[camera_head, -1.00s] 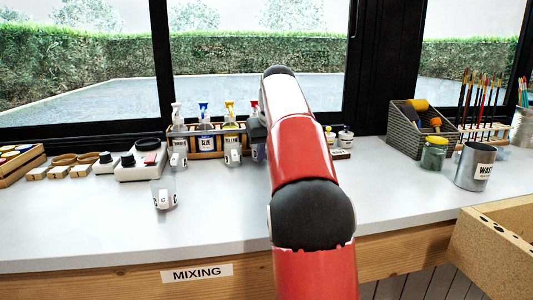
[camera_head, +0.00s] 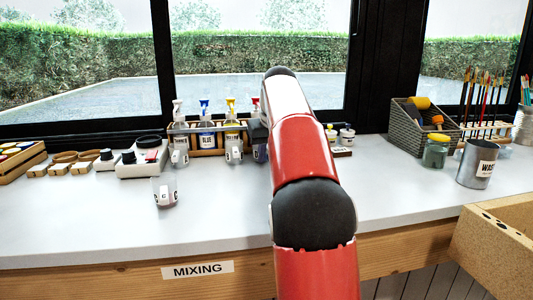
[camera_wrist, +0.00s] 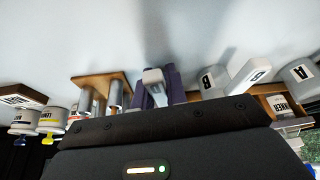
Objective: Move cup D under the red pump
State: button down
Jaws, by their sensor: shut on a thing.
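The red pump (camera_head: 255,102) is at the right end of the pump row in the head view, its bottle mostly hidden by my arm. My gripper (camera_wrist: 160,88) is shut on a cup, taken as cup D, by its pale handle (camera_wrist: 153,76) in the wrist view.
Cup B (camera_head: 233,156) stands close on the left, in front of the yellow pump (camera_head: 230,103). Cup A (camera_head: 180,158) is farther left, and another cup (camera_head: 165,192) stands nearer the front. Small jars (camera_head: 346,136) stand right of my arm. The right-front counter (camera_head: 400,195) is clear.

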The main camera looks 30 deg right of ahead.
jog(key=shift+f, duration=0.15)
jog(key=c, duration=1.3)
grip_release()
jog(key=shift+c, duration=0.2)
